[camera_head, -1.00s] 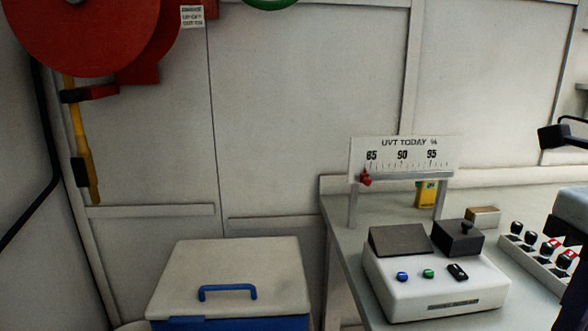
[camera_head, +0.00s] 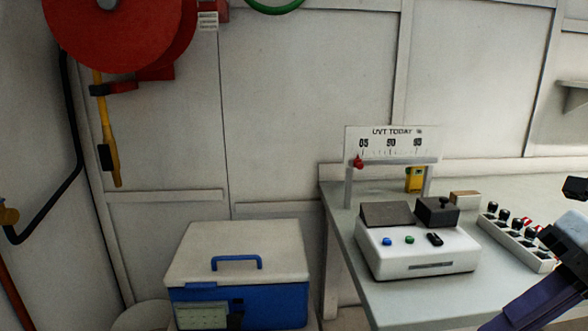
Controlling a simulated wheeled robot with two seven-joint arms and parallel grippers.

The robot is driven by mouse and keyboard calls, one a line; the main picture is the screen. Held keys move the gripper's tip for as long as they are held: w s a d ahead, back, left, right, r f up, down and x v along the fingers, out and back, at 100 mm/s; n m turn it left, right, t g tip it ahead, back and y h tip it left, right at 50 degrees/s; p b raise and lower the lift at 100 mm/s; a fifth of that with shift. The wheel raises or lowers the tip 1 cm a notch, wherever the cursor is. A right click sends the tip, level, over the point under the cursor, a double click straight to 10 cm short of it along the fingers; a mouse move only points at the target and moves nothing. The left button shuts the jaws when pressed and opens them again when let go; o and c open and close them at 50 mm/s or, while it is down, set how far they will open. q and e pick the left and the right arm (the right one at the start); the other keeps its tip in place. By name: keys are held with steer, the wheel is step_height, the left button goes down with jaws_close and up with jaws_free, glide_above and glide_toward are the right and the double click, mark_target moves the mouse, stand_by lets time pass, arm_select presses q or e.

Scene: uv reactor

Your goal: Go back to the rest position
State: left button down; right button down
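My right arm shows at the right edge of the head view, with the dark end of my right gripper (camera_head: 574,188) above the bench. Its fingertips are cut off or unclear, so I cannot tell whether it is open or shut. My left arm and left gripper are not in view. The bench (camera_head: 345,235) carries a white instrument (camera_head: 420,255) with blue and green buttons and a dark lidded block. Behind it stands the UVT TODAY % scale (camera_head: 391,145), with a red pointer at its left end.
A blue cooler with a pale lid (camera_head: 240,265) stands on the floor left of the bench. A rack of stamp-like items (camera_head: 515,238) lies near my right arm. A red hose reel (camera_head: 110,30) hangs on the wall. A yellow item (camera_head: 414,179) stands behind the scale.

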steer(key=w+d+f+m+t+y, duration=0.2)
steer(key=w+f+m+t+y, duration=0.3)
steer(key=w+f+m+t, duration=0.45)
steer(key=s+d+f+m+t+h, duration=0.15)
steer(key=f+m+h, duration=0.25)
steer(key=f+m, duration=0.45)
steer(key=s+d+f+m+t+h, duration=0.1)
steer(key=s+f+m+t+h, duration=0.2)
steer(key=f+m, duration=0.5)
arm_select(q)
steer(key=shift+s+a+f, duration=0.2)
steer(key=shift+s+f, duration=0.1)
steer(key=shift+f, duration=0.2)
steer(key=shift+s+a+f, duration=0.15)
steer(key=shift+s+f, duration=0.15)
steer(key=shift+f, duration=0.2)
arm_select(e)
steer(key=s+a+f+m+g+h, duration=0.2)
steer(key=s+a+f+m+g, duration=0.4)
steer(key=s+a+f, duration=0.7)
step_height(320, 180, down, 4)
steer(key=shift+s+a+m+g+h, duration=0.3)
steer(key=shift+s+a+m+h, duration=0.1)
steer(key=shift+a+m, duration=0.1)
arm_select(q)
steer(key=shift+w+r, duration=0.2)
arm_select(e)
steer(key=shift+w+d, duration=0.1)
